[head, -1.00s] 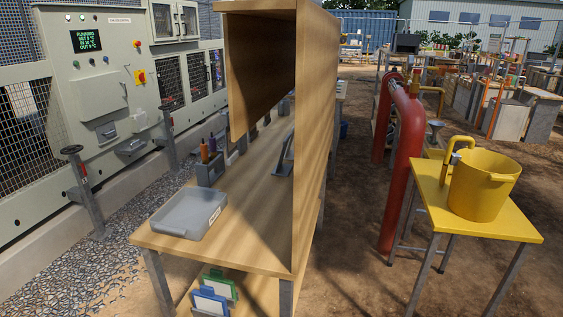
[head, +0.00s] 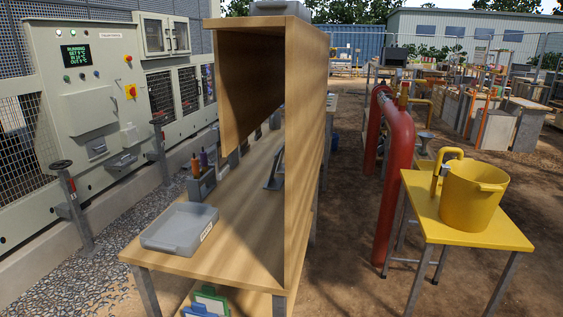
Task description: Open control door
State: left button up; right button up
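The pale chiller cabinet (head: 95,45) stands at the left of the head view. Its face carries a dark display (head: 75,55) with green text, several small buttons, a red button (head: 128,58) and a yellow-and-red switch (head: 131,92). A raised, closed cover panel (head: 88,108) sits below the display. To the right, a small cabinet door pair with windows (head: 166,35) is shut. I cannot tell which of these is the control door. Neither of my grippers is in view.
A wooden bench with a tall shelf (head: 300,130) stands in front of me, with a grey tray (head: 180,228) on it. Valve posts (head: 75,205) rise from gravel before the cabinet. A red pipe (head: 390,190) and a yellow table (head: 440,230) with a yellow bucket (head: 475,195) stand right.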

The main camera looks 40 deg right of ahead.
aim_at(89, 110)
jog(key=i+u, duration=0.2)
jog(key=u, duration=0.15)
jog(key=i+j+u, duration=0.1)
jog(key=i+u, duration=0.3)
jog(key=i, duration=0.6)
jog(key=i+l+u, duration=0.15)
jog(key=i+u, duration=0.25)
jog(key=i, duration=0.55)
jog(key=i+l+z, duration=0.15)
jog(key=i+z, duration=0.35)
jog(key=i, duration=0.15)
jog(key=i+j+z, duration=0.1)
jog(key=i+z, duration=0.35)
jog(key=i, duration=0.2)
jog(key=i+j+z, duration=0.35)
jog(key=i+z, duration=0.15)
jog(key=i+l+z, duration=0.3)
jog(key=i, duration=0.8)
jog(key=i+j+z, duration=0.1)
jog(key=i+z, duration=0.25)
jog(key=i, duration=0.7)
